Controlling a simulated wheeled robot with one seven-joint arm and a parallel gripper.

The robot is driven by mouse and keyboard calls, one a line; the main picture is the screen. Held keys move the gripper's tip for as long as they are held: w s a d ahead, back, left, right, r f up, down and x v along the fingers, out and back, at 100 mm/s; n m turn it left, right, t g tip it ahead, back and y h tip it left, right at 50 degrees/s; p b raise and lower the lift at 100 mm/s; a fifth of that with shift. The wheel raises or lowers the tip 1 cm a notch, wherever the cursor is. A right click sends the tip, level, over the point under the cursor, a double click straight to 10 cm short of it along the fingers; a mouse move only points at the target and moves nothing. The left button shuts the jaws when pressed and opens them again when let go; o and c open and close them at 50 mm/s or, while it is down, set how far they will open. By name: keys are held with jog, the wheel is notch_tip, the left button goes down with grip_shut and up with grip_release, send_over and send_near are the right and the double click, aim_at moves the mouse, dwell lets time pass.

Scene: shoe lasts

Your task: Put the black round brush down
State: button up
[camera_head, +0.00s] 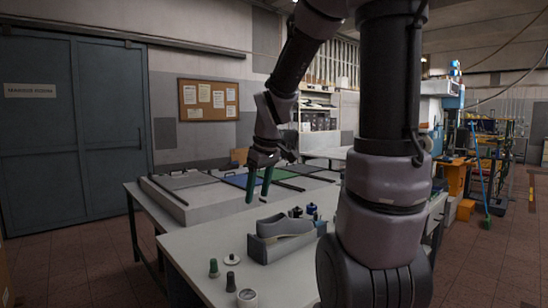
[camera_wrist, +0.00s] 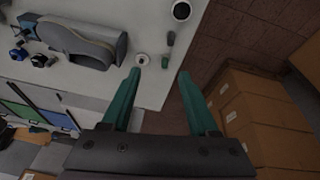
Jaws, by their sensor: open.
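My gripper (camera_head: 258,199) has two green fingers, spread apart with nothing between them, above the pale table (camera_head: 190,243). Its fingers also show in the wrist view (camera_wrist: 160,75). A small dark upright piece (camera_head: 230,282), possibly the black round brush, stands on the table near its front left, apart from the fingers; it also shows in the wrist view (camera_wrist: 170,39). It is too small to identify surely. A small green piece (camera_head: 213,268) and a white disc with a dark knob (camera_head: 231,260) stand close by.
A grey shoe last (camera_head: 285,225) lies in a grey holder (camera_head: 272,250). Dark and blue knobbed pieces (camera_head: 311,209) stand behind it. A round gauge-like piece (camera_head: 246,297) is at the front. Cardboard boxes (camera_wrist: 250,105) stand beyond the table edge.

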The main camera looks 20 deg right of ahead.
jog(key=s+r+m+t+y, duration=0.1)
jog(key=s+r+m+t, duration=0.2)
jog(key=s+r+m, duration=0.6)
jog(key=s+r, duration=0.2)
jog(key=s, duration=0.1)
jog(key=shift+s+a+t, duration=0.3)
jog(key=shift+s+a, duration=0.05)
jog(key=shift+s, duration=0.05)
jog(key=shift+r, duration=0.1)
